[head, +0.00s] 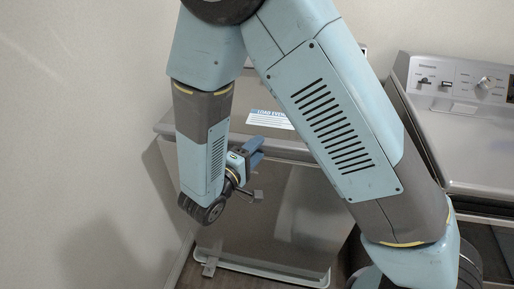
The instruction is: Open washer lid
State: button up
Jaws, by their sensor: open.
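A grey top-load washer (270,225) stands in the middle of the head view, partly hidden behind my arm. Its lid (290,146) lies flat on top and looks shut, with a blue and white label (269,119) near it. My arm covers much of the lid and the washer's back. My gripper (257,176) is open and empty. It shows in front of the washer's upper front, just below the lid's front edge in the picture. I cannot tell whether it touches the washer.
A second grey appliance (470,150) with a control panel (462,83) of knobs stands to the right, close beside the washer. A pale wall (70,120) is at the left. The washer's base has a light rim (265,270) near the floor.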

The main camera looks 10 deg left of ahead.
jog(key=shift+w+d, duration=0.3)
jog(key=shift+w, duration=0.3)
jog(key=shift+c, duration=0.3)
grip_shut()
jog(key=shift+a, duration=0.1)
